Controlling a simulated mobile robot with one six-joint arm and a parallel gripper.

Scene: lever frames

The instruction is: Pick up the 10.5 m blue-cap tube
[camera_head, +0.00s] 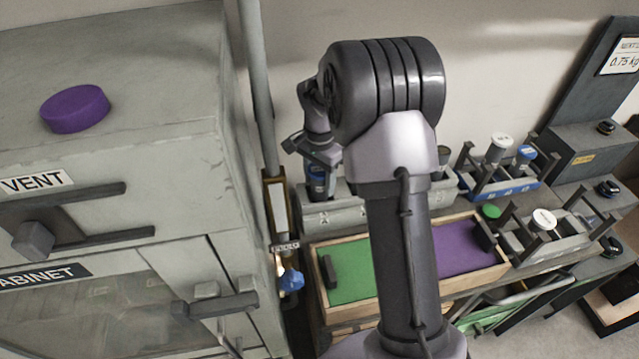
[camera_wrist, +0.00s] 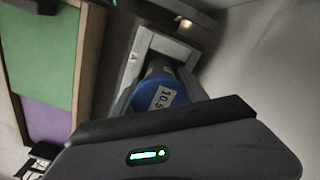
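The blue-cap tube (camera_head: 317,184) stands upright in a grey rack at the back, left of my arm. In the wrist view the fingers of my gripper (camera_wrist: 162,90) lie on both sides of the cap. I see no clear grip on it.
The grey rack (camera_head: 345,214) runs behind my arm. In front is a wooden tray (camera_head: 348,311) with green and purple sections. A blue rack (camera_head: 505,188) with capped tubes stands right. A grey cabinet (camera_head: 130,160) closes off the left, beside a vertical pole (camera_head: 256,90).

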